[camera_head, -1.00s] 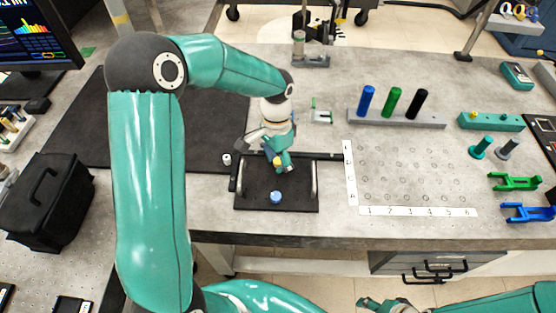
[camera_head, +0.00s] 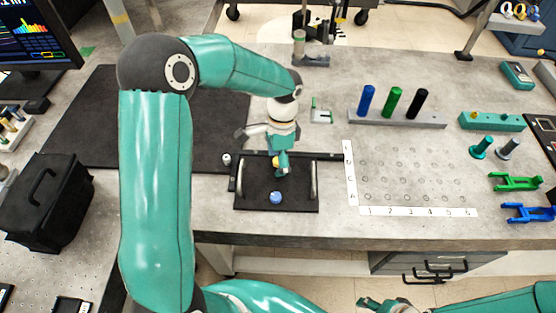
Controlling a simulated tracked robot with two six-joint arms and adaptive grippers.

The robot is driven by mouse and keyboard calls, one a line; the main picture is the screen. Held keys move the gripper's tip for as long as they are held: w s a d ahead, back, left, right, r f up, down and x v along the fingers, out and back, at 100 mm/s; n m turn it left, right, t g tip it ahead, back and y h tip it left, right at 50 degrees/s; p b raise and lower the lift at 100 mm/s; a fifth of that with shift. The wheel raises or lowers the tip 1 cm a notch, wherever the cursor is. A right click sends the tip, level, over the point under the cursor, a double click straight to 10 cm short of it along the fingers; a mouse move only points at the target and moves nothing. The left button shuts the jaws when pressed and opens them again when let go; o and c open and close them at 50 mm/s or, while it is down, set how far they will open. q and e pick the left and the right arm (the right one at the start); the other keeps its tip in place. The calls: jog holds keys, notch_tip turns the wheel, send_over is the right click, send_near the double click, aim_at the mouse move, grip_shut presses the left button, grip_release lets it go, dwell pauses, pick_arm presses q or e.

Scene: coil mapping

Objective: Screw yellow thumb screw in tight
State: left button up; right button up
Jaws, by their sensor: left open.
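The yellow thumb screw (camera_head: 275,161) shows as a small yellow patch at the back of the black fixture plate (camera_head: 255,199). My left gripper (camera_head: 282,161) reaches down over the back of this plate, right at the yellow screw. It is open, and its green finger partly covers the screw. I cannot tell whether the fingers touch it. A blue thumb screw (camera_head: 276,197) stands uncovered near the plate's front edge. My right gripper (camera_head: 378,303) is low at the bottom edge, in front of the table and away from the fixture; its finger state is unclear.
Metal handles (camera_head: 314,180) rise at the plate's sides. A small white-topped knob (camera_head: 227,159) is to its left. A rack with blue, green and black pegs (camera_head: 394,120) and a marked grid (camera_head: 410,170) lie right. A black box (camera_head: 45,198) stands far left.

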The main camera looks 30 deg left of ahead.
pick_arm(q)
jog(key=v, duration=0.7)
jog(key=shift+r, duration=0.3)
jog(key=shift+f, duration=0.15)
jog(key=shift+x, duration=3.3)
